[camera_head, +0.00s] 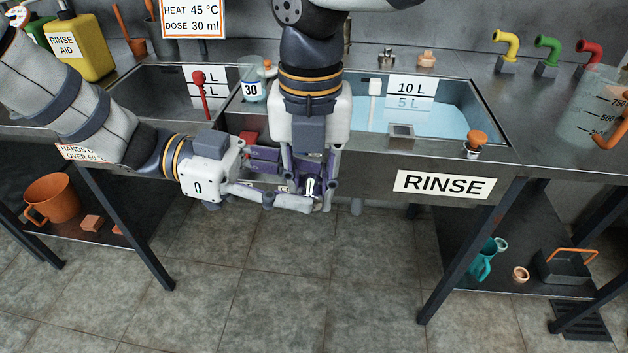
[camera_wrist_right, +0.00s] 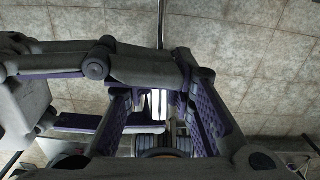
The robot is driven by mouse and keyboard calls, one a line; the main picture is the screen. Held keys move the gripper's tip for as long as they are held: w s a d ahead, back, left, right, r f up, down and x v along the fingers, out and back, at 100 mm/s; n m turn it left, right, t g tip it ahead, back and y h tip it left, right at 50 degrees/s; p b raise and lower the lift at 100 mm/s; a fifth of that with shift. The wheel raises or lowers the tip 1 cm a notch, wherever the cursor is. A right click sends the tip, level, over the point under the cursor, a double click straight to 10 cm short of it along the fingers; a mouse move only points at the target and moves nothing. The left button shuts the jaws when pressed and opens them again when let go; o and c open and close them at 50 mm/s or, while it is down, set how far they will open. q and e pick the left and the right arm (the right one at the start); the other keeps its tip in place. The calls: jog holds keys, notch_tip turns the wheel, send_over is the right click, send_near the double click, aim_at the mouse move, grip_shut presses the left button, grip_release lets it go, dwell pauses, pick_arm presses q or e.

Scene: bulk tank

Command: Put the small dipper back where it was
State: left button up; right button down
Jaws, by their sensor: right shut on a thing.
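My right gripper (camera_head: 313,198) comes down in front of the sinks and is shut on a pale, narrow, shiny thing (camera_head: 313,188). This thing also shows between its fingers in the right wrist view (camera_wrist_right: 157,104). Most of it is hidden by the fingers, so I cannot tell whether it is the small dipper. My left gripper (camera_head: 292,182) reaches in from the left, with its fingers spread above and below the same spot. It looks open around the right fingers; whether it touches the held thing is hidden.
The rinse basin (camera_head: 497,130) holds blue water. A cup marked 30 (camera_head: 253,92) is by the left sink. An orange-topped item (camera_head: 475,143) is at the basin's front right corner. A clear jug (camera_head: 590,105) stands at right. The floor in front is clear.

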pick_arm(q)
jog(key=shift+o, duration=1.4)
pick_arm(e)
jog(key=shift+d, duration=0.1)
